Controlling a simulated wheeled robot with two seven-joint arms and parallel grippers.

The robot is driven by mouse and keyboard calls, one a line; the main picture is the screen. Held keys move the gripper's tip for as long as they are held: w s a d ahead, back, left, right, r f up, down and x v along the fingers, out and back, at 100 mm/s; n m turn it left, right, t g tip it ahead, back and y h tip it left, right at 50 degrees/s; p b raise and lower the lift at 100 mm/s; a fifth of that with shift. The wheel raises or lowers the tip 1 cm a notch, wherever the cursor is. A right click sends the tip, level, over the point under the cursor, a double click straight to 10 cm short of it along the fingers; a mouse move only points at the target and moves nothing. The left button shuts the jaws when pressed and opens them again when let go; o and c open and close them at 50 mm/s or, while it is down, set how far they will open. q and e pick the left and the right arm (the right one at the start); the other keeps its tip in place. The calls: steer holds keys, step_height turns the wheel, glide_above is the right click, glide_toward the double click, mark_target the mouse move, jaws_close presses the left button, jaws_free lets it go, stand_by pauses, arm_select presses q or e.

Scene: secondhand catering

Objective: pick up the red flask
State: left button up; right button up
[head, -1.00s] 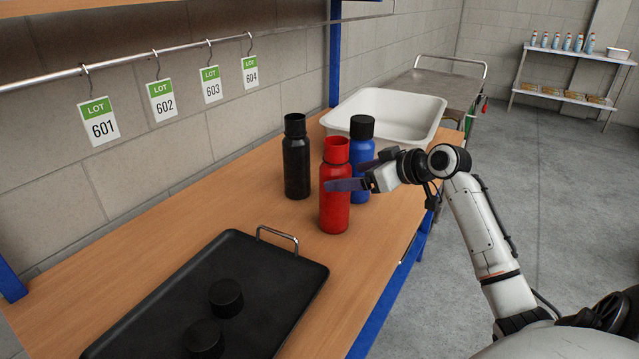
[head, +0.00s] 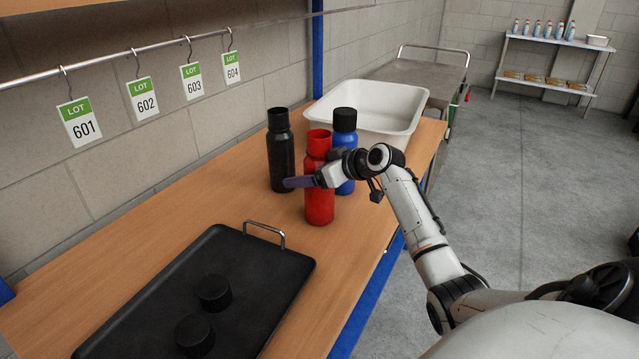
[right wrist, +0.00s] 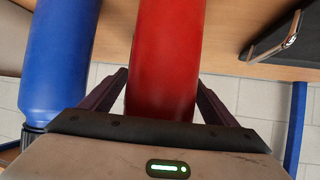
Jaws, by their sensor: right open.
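The red flask (head: 319,207) stands upright on the wooden bench, its top uncapped. My right gripper (head: 305,181) is at the flask's mid-height, its one visible dark finger crossing the flask's front and reaching past its left side. In the right wrist view the red flask (right wrist: 165,55) lies between the two spread fingers (right wrist: 163,80), with a gap on each side. The gripper is open. The far finger is hidden in the head view. My left gripper is not in view.
A black flask (head: 281,160) stands behind left, and a blue flask (head: 345,150) with a black cap close behind right. A black tray (head: 262,278) with two black lids (head: 214,293) lies in front. A white basin (head: 385,102) is behind. Bare bench lies left of the flasks.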

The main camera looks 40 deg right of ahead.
steer(key=c, duration=1.2)
steer(key=shift+r, duration=0.1)
steer(key=shift+c, duration=1.2)
